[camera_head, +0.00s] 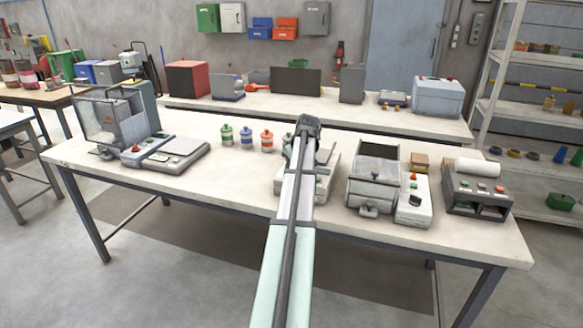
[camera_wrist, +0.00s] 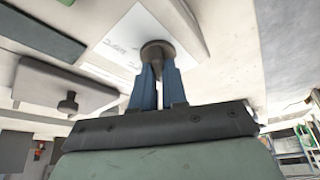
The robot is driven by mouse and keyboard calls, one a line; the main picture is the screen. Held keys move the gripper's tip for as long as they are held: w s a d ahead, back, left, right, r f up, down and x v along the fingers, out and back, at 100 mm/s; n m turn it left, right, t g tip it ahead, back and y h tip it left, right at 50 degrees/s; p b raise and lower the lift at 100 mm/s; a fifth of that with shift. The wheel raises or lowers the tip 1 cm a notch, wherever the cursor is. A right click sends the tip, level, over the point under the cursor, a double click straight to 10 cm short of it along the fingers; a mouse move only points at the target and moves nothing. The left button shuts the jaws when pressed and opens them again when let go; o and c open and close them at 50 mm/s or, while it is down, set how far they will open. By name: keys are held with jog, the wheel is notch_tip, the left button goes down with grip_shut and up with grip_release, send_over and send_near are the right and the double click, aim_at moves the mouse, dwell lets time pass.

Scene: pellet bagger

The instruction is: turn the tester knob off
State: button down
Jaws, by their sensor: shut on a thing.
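The tester (camera_head: 324,184) is a low pale unit in the middle of the workbench, mostly hidden behind my arm in the head view. In the wrist view its white labelled panel (camera_wrist: 119,40) carries a dark round knob (camera_wrist: 157,49). My gripper (camera_wrist: 157,72) has two blue fingers closed on this knob, one on each side. The label's lettering is too small to read, so I cannot tell the knob's setting. In the head view the fingers and the knob are hidden by my arm.
Right of the tester stand a grey metal box (camera_head: 374,178), a white control unit (camera_head: 414,203) and a dark printer-like unit (camera_head: 479,192). Green, blue and orange jars (camera_head: 226,134) stand to the left. A flat scale (camera_head: 178,153) is further left. The bench front is fairly clear.

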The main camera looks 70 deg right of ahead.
dwell(0.4)
jog(key=c, duration=1.2)
grip_release()
jog(key=shift+o, duration=0.2)
jog(key=v, duration=1.3)
jog(key=shift+r, duration=0.4)
jog(key=shift+s+a, duration=0.1)
